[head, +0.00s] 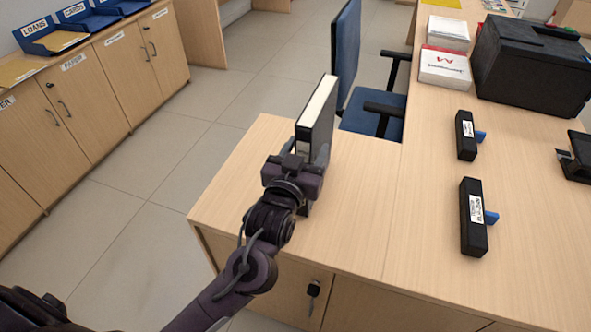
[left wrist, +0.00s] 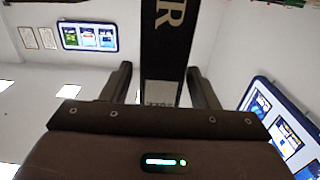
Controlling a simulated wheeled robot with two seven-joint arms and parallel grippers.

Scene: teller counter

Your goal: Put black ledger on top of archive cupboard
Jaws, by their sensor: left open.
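The black ledger (head: 322,114), with pale page edges, stands upright on the wooden desk near its left end. In the left wrist view the ledger's black spine (left wrist: 165,45) with a white letter R shows between the fingers. My left gripper (head: 300,158) is open at the ledger's near side, one finger on each side of it, with a gap visible on both sides in the wrist view. Low wooden cupboards (head: 90,90) line the left wall. I cannot read an archive label on any of them. My right gripper is not in view.
Blue trays (head: 55,38) stand on the cupboard tops. A blue chair (head: 375,110) is behind the desk. Two black stamps or holders (head: 473,225) and a black printer (head: 535,70) are on the desk (head: 375,210) at right. Open floor (head: 150,165) separates desk and cupboards.

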